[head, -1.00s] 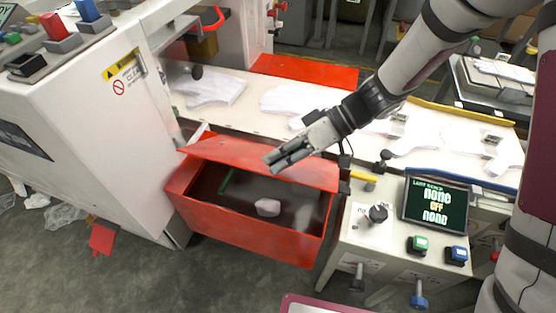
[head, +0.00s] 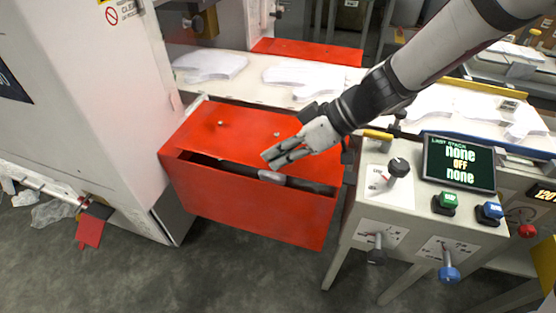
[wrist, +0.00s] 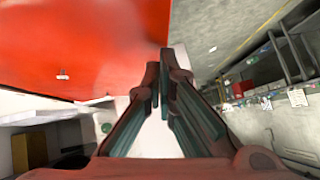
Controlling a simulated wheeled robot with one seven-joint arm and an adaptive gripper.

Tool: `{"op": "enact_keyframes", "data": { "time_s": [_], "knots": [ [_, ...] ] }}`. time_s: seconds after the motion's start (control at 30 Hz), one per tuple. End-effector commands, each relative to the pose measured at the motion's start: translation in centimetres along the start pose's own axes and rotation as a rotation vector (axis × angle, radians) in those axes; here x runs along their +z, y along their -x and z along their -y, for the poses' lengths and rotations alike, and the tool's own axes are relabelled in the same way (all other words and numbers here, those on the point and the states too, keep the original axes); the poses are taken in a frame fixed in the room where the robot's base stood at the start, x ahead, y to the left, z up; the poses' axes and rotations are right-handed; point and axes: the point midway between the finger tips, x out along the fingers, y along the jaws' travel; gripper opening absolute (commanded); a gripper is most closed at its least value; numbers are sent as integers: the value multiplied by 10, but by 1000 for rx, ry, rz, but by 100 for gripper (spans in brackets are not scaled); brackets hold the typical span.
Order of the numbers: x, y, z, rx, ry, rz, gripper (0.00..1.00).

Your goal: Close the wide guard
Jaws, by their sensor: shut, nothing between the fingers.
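The wide guard is a red lid (head: 225,135) on a red box (head: 250,208) in the head view, between the white machine and the control panel. The lid is tilted down with a narrow dark gap along its front edge. A pale pink object (head: 271,176) shows in the gap. My gripper (head: 272,158) is shut and empty over the right part of the lid, fingers pointing left; I cannot tell whether it touches. In the wrist view, the red lid (wrist: 70,45) fills the upper left, beside my fingers (wrist: 162,75).
A control panel with a screen (head: 459,162), a black knob (head: 398,168) and green and blue buttons stands to the right. The white machine (head: 90,110) stands to the left. White glove shapes (head: 303,79) lie on the bench behind. The floor in front is clear.

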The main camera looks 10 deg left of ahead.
Motion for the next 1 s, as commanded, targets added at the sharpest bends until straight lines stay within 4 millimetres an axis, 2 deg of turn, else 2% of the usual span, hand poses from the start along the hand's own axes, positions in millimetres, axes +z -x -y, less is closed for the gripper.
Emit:
{"op": "enact_keyframes", "data": {
  "time_s": [0.1, 0.4, 1.0],
  "knots": [
    [11, -11, -3, -1, 2, 0, 0],
    [23, -23, -3, -1, 1, 0, 0],
    [27, -27, -2, -3, -1, 1, 0]
  ]
}}
